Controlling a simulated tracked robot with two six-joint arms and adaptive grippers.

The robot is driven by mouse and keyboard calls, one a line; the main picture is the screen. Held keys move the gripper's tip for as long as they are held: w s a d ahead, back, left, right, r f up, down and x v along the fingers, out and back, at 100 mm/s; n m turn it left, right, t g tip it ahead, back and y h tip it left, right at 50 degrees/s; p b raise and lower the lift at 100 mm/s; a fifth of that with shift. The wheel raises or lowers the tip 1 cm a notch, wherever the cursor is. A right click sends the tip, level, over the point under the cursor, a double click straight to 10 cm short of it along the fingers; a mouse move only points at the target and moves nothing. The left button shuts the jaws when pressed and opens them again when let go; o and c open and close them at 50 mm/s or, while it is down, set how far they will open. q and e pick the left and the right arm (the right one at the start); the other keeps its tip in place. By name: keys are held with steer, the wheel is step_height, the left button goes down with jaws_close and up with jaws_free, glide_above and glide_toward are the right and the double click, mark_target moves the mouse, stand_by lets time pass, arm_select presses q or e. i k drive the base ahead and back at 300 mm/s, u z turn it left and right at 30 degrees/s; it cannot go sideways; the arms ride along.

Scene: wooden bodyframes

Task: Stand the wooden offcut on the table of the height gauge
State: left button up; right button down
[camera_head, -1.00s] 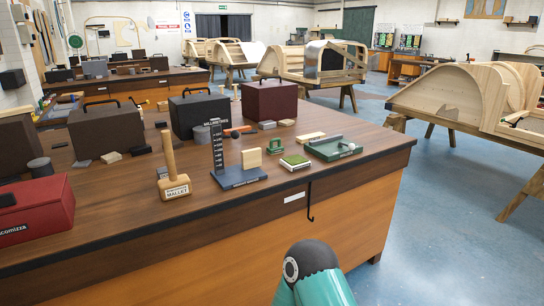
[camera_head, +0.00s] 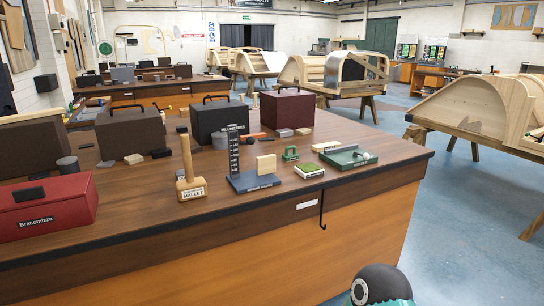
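The height gauge has a dark upright scale (camera_head: 234,152) and a flat blue table (camera_head: 252,183), near the front edge of the bench. A pale wooden block (camera_head: 266,164), which looks like the offcut, stands upright at the right rear of this table. It appears to rest on the table, but I cannot tell whether its foot is on it or just behind it. Nothing holds it. Neither of my grippers is in view. Only a dark and teal part of my arm shows at the bottom right.
A mallet (camera_head: 189,172) stands left of the gauge. A green tray (camera_head: 350,157), a small green-sided block (camera_head: 309,170) and a green clamp-like piece (camera_head: 291,154) lie to its right. A red box (camera_head: 46,207) is at left. A black hook (camera_head: 322,210) hangs at the bench front.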

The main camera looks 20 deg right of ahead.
mark_target(266, 164)
steer(key=z, duration=0.05)
steer(key=i, duration=1)
steer(key=u, duration=0.05)
